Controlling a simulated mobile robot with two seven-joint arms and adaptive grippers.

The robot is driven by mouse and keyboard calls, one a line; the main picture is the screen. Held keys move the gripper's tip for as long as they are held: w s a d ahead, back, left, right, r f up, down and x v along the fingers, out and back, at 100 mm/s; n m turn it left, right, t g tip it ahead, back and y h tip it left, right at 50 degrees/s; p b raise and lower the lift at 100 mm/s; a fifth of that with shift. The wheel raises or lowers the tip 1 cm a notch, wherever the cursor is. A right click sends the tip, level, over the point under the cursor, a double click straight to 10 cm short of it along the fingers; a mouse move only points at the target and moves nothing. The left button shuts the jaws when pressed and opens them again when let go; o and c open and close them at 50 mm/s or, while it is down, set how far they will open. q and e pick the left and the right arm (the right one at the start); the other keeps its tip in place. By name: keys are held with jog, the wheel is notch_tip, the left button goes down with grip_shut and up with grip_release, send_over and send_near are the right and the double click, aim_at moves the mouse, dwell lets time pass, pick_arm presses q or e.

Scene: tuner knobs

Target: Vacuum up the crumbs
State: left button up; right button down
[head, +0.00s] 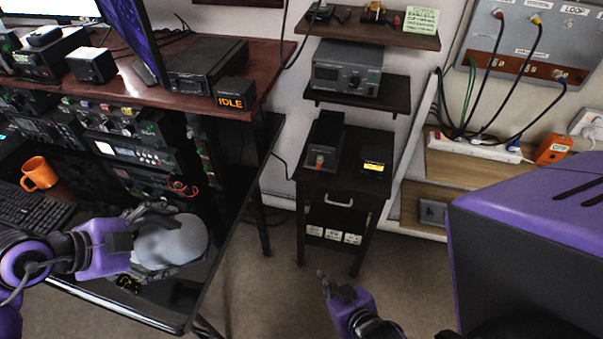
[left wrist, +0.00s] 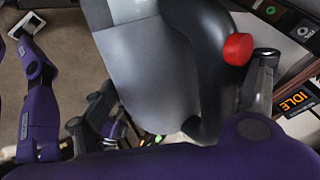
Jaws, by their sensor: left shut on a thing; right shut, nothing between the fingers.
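My left gripper (head: 152,240) is shut on a grey rounded handheld vacuum (head: 180,241), held over the front of the dark desk (head: 222,262). In the left wrist view the vacuum (left wrist: 150,62) fills the middle, with a red button (left wrist: 237,48) near a dark finger. Small brownish bits (head: 128,283) show below the gripper in the head view; I cannot tell if they are crumbs. The gripper and vacuum hide part of the desk. My right gripper (head: 323,281) is shut and empty, low over the floor in front of the small black cabinet.
An orange mug (head: 39,173) and a keyboard (head: 30,207) are at the desk's left. Radio equipment (head: 130,152) lines its back. The small black cabinet (head: 340,195) stands right of the desk, with bare carpet (head: 275,295) in front. A large purple-and-black body fills the lower right.

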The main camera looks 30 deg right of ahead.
aim_at(199, 224)
pick_arm(q)
jog(key=shift+r, duration=0.15)
dwell(0.3)
jog(key=shift+s+d, duration=0.85)
jog(key=shift+d, duration=0.2)
jog(key=shift+s+d, duration=0.85)
jog(key=shift+d, duration=0.2)
jog(key=shift+w+d, duration=1.8)
jog(key=shift+w, duration=0.3)
jog(key=shift+a, duration=0.1)
jog(key=shift+w+a, duration=1.8)
jog(key=shift+a, duration=0.25)
